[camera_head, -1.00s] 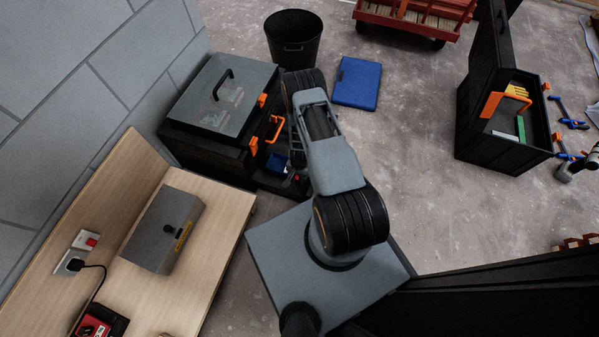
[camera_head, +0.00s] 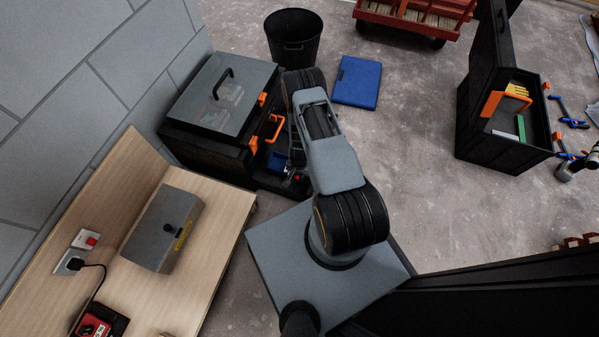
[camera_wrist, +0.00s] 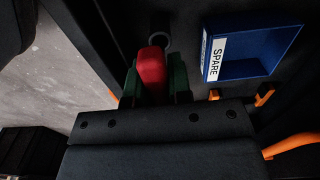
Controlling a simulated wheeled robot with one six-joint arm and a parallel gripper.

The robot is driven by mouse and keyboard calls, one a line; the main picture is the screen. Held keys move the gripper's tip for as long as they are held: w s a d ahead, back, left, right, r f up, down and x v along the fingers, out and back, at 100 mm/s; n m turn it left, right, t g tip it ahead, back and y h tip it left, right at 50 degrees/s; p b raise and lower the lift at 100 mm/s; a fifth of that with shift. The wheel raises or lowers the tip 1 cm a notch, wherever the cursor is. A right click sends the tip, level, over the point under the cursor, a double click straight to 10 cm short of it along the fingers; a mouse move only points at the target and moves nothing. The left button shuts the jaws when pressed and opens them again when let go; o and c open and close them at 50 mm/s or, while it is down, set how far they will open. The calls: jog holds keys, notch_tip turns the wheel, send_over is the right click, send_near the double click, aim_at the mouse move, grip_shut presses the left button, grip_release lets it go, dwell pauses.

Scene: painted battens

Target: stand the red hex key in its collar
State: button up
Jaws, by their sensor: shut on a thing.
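In the wrist view the red hex key (camera_wrist: 151,68) is between the green-padded fingers of my gripper (camera_wrist: 153,82), which is shut on it. Its red part points up the picture; its lower end is hidden by the gripper. A dark round collar (camera_wrist: 159,45) shows just beyond the key's red end, on a dark surface. I cannot tell whether key and collar touch. In the head view my gripper (camera_head: 294,174) is low beside the black toolbox, mostly hidden by my arm.
A blue tray marked SPARE (camera_wrist: 250,55) lies right of the collar; it also shows in the head view (camera_head: 278,162). Orange latches (camera_head: 275,127) and a grey-lidded toolbox (camera_head: 222,95) are close by. A wooden bench (camera_head: 205,270) stands at left.

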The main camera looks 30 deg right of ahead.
grip_shut()
jog(key=shift+r, duration=0.15)
notch_tip(320, 180, up, 14)
jog(key=p, duration=1.3)
dwell(1.4)
jog(key=shift+w, duration=0.1)
dwell(0.7)
